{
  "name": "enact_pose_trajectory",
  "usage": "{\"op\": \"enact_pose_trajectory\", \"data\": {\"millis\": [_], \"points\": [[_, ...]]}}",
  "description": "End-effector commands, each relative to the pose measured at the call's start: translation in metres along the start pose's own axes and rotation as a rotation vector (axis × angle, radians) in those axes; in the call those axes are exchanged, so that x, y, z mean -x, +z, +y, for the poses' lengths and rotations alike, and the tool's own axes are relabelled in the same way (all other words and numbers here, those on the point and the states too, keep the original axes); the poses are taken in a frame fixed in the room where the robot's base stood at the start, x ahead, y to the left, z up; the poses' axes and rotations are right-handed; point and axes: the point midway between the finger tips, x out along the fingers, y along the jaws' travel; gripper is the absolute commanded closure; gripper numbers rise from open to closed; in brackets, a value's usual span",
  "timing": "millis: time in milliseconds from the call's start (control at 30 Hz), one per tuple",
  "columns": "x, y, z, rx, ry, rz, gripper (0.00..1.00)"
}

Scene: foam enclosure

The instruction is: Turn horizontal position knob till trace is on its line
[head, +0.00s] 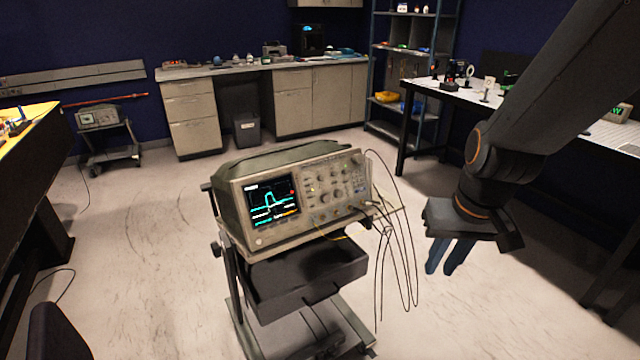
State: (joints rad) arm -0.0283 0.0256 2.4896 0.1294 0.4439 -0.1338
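An oscilloscope (300,190) stands on a cart, tilted slightly, in the middle of the head view. Its screen (272,203) is lit and shows a cyan trace with a raised pulse; I cannot tell how the trace lies against any line. Several knobs (336,180) sit on the panel right of the screen; they are too small to tell which is the horizontal position knob. My gripper (446,270) hangs in the air to the right of the oscilloscope, fingers pointing down, apart from it and from the knobs. Its two blue fingers have a small gap between them, and nothing shows there.
Cables (400,265) hang from the panel's right side, between the oscilloscope and my gripper. The cart (300,335) has a black drawer (305,275) below. A workbench (470,95) stands at the right, a yellow-topped table (28,130) at the left. Floor around the cart is clear.

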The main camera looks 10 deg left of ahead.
Motion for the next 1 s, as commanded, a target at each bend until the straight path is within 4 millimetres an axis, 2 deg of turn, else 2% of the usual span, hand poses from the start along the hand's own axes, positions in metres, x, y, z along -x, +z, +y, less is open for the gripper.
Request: {"op": "enact_pose_trajectory", "data": {"millis": [33,200,400,500,600,767,1000], "points": [[-0.012,-0.024,-0.010,0.024,-0.027,0.034,0.81],[-0.016,-0.107,-0.057,0.134,-0.144,0.178,0.81],[0.002,-0.192,-0.116,0.268,-0.270,0.366,0.81],[0.015,-0.220,-0.138,0.321,-0.315,0.443,0.81],[0.026,-0.237,-0.153,0.354,-0.342,0.495,0.81],[0.032,-0.247,-0.163,0.375,-0.358,0.526,0.81],[0.006,-0.260,-0.175,0.375,-0.357,0.523,0.81]]}}
